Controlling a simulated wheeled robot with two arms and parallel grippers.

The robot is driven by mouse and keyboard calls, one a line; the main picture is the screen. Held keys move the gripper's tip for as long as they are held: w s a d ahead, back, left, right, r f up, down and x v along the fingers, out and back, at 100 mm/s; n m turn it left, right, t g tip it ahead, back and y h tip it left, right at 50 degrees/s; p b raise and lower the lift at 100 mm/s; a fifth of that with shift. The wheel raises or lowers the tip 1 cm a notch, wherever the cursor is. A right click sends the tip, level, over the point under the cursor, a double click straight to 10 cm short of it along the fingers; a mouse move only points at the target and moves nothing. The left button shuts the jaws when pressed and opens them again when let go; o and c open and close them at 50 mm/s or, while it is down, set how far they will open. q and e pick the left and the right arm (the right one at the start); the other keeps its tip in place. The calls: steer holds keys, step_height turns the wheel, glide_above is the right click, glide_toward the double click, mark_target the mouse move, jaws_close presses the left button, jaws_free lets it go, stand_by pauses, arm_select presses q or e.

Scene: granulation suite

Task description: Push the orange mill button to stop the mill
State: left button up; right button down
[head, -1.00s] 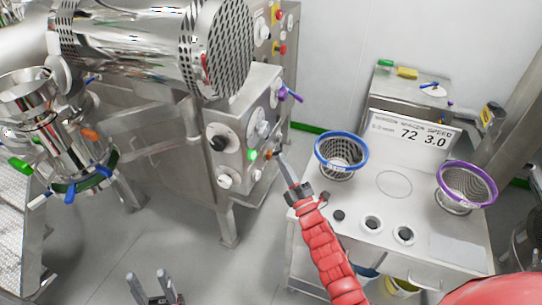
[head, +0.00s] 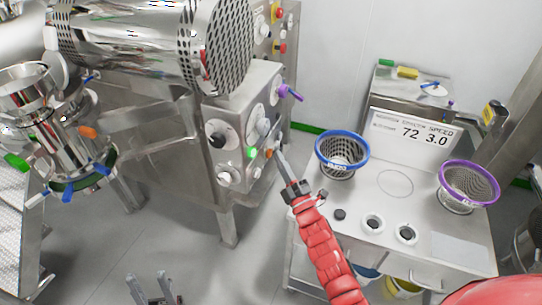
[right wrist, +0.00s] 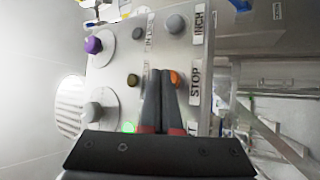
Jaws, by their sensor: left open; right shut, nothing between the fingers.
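The orange mill button (head: 268,154) is on the side of the steel control panel, near a lit green button (head: 252,152). In the right wrist view the orange button (right wrist: 175,78) shows just right of my fingertips, beside a STOP label (right wrist: 194,82). My right gripper (head: 279,148) is shut and empty, with its tips close to the button. I cannot tell whether they touch it. The green light (right wrist: 129,127) glows in the wrist view. My left gripper (head: 153,280) is open and empty, low over the floor.
The panel also carries a purple knob (head: 288,92) and several grey knobs. A steel vessel (head: 65,150) stands left.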

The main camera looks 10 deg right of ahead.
steer(key=shift+w+a+r+b, duration=0.1)
steer(key=shift+w+a+b, duration=0.15)
steer(key=shift+a+b, duration=0.25)
stand_by(0.8)
steer(key=shift+d, duration=0.15)
steer(key=shift+s+d, duration=0.5)
steer(key=shift+d, duration=0.15)
steer(key=s+d, duration=0.1)
steer(key=d, duration=0.1)
steer(key=s+d, duration=0.2)
steer(key=shift+d, duration=0.1)
stand_by(0.4)
steer(key=shift+w, duration=0.1)
stand_by(0.5)
